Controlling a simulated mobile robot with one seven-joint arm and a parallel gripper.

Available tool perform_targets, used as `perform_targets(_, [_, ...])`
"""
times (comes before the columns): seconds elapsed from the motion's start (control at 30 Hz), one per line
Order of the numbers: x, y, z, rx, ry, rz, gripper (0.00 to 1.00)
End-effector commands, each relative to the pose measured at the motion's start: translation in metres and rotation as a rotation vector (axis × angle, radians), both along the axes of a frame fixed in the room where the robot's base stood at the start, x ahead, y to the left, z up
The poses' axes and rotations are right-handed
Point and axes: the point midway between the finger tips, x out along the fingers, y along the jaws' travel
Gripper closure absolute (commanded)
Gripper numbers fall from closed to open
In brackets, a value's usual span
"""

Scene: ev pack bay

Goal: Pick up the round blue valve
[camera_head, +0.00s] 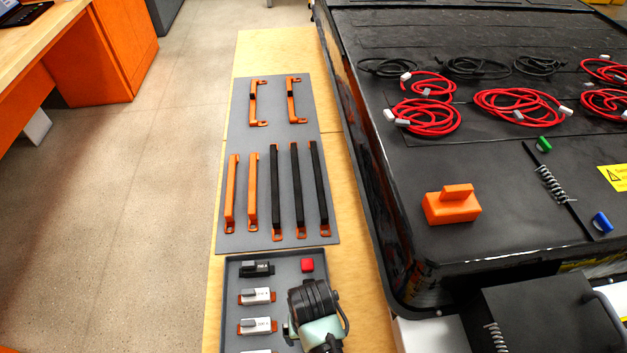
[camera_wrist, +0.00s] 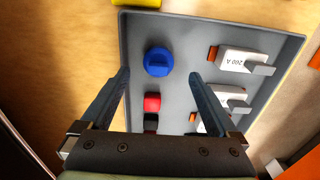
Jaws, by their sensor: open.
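The round blue valve (camera_wrist: 158,62) sits in a grey tray (camera_wrist: 190,25) in the wrist view, a disc with a raised bar across its top. My gripper (camera_wrist: 160,74) is open, its two fingers on either side of the valve as seen from the wrist, with gaps to both. Nothing is between the fingers in their grip. How far the fingertips are above the valve is hard to tell. In the head view my wrist covers the right part of the tray (camera_head: 232,290), and the valve there is hidden.
The tray also holds a red block (camera_wrist: 152,102), white fuses (camera_head: 256,296) and a black part (camera_head: 257,268). A grey mat (camera_head: 236,140) with orange and black bars lies beyond it. The large black pack (camera_head: 440,160) stands to the right, bearing red cables (camera_head: 430,118) and an orange block (camera_head: 451,207).

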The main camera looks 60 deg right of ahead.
Motion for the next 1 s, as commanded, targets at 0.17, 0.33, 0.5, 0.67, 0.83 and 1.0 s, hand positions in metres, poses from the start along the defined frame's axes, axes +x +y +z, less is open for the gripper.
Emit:
perform_targets(0.17, [-0.004, -0.001, -0.026, 0.002, 0.003, -0.001, 0.05])
perform_targets(0.33, [-0.003, -0.001, -0.041, 0.001, 0.001, 0.0, 0.05])
perform_targets(0.5, [-0.003, -0.001, -0.042, 0.0, 0.0, 0.0, 0.05])
perform_targets(0.67, [-0.003, -0.001, -0.042, -0.001, -0.001, 0.0, 0.21])
perform_targets(0.83, [-0.003, -0.001, -0.041, 0.0, 0.0, 0.0, 0.52])
perform_targets(1.0, [-0.003, -0.001, -0.041, 0.0, 0.0, 0.0, 0.82])
